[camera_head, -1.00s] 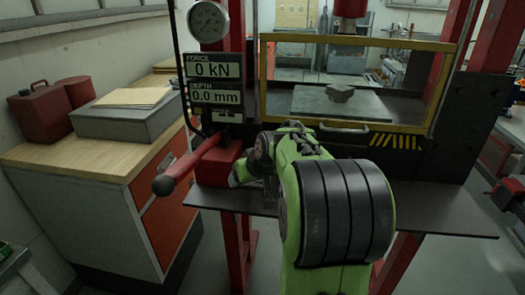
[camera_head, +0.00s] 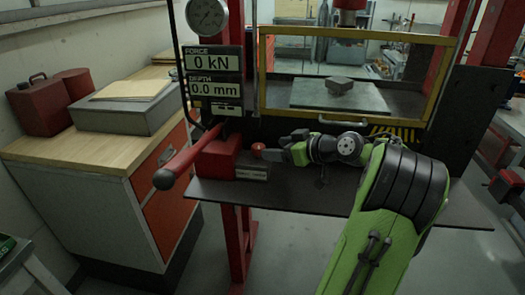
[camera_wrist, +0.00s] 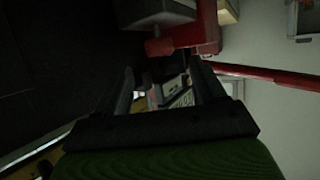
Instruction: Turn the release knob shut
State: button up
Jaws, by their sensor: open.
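The release knob (camera_head: 258,149) is a small red knob on the right side of the red pump block (camera_head: 216,158). My gripper (camera_head: 283,146) points left at the knob, just to its right in the head view. The near part of the gripper hides some of the space between them, so I cannot tell whether they touch. In the wrist view the knob (camera_wrist: 158,47) shows dark red beyond the fingertips. My gripper (camera_wrist: 166,75) has its two fingers apart there, with nothing clearly between them.
A red pump lever (camera_head: 195,155) sticks out toward the front left. A yellow-framed guard (camera_head: 350,118) stands behind my arm, with a grey block (camera_head: 340,84) behind it. A dark shelf (camera_head: 300,196) lies below. The force display (camera_head: 212,62) reads 0 kN.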

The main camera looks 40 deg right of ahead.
aim_at(261, 148)
jog(key=x, duration=0.6)
jog(key=shift+w+f, duration=0.1)
jog(key=shift+w, duration=0.15)
jog(key=c, duration=1.1)
jog(key=shift+o, duration=0.2)
jog(key=b, duration=0.1)
jog(key=m+h+b, duration=0.1)
jog(key=b, duration=0.1)
jog(key=shift+a+f+h, duration=0.2)
jog(key=shift+h, duration=0.1)
jog(key=shift+a+r+m+h+b, duration=0.1)
jog(key=shift+m+h+b, duration=0.7)
jog(key=shift+m, duration=0.1)
jog(key=shift+r, duration=0.15)
jog(key=o, duration=1.1)
jog(key=shift+c, duration=0.2)
